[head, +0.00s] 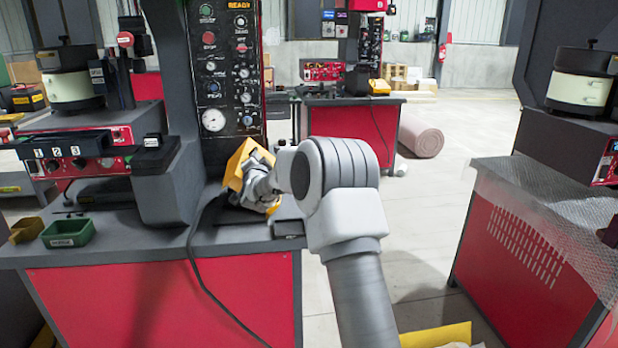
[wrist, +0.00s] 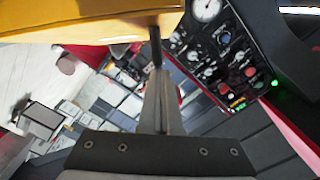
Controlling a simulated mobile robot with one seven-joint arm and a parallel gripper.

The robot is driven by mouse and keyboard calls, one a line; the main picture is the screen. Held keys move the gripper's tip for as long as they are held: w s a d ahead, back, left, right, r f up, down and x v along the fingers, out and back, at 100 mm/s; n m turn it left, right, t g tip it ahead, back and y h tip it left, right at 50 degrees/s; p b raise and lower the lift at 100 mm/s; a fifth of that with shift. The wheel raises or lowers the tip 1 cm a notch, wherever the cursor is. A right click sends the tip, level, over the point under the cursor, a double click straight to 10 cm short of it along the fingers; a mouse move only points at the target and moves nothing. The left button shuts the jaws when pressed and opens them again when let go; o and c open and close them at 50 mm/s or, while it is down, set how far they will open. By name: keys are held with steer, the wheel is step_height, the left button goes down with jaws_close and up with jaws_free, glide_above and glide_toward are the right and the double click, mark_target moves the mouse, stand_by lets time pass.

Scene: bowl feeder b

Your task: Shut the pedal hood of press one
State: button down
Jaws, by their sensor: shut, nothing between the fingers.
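The yellow pedal hood (head: 238,163) stands tilted up on the grey bench top of the near press (head: 224,75), below its control panel. My gripper (head: 258,190) is right up at the hood's right side, and my wrist hides part of the hood and what lies under it. In the wrist view the hood (wrist: 85,20) fills the top left as a broad yellow face. My gripper's fingers (wrist: 157,75) are together with nothing between them, and their tips reach the hood's lower edge. I cannot tell whether they touch it.
A green bin (head: 68,233) and a yellow-brown bin (head: 26,230) sit at the bench's left. A black cable (head: 200,275) hangs over the front. A small black box (head: 289,229) lies at the right corner. Open floor (head: 425,240) separates this bench from the red bench (head: 520,245) at right.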

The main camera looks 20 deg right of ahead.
mark_target(231, 175)
steer(key=a+n, duration=0.1)
steer(key=a, duration=0.1)
steer(key=w+a+f+n, duration=0.1)
steer(key=a+n, duration=0.1)
steer(key=a, duration=0.1)
steer(key=w+a+f+n, duration=0.1)
steer(key=a, duration=0.1)
steer(key=shift+a+f+n+p, duration=0.1)
steer(key=shift+a+n+p, duration=0.1)
steer(key=shift+n+p, duration=0.15)
steer(key=w+a+f+n, duration=0.1)
steer(key=a+f+n, duration=0.1)
steer(key=a+f, duration=0.2)
steer(key=shift+w+a, duration=0.3)
steer(key=shift+a, duration=0.15)
steer(key=shift+f+n, duration=0.15)
steer(key=shift+n, duration=0.1)
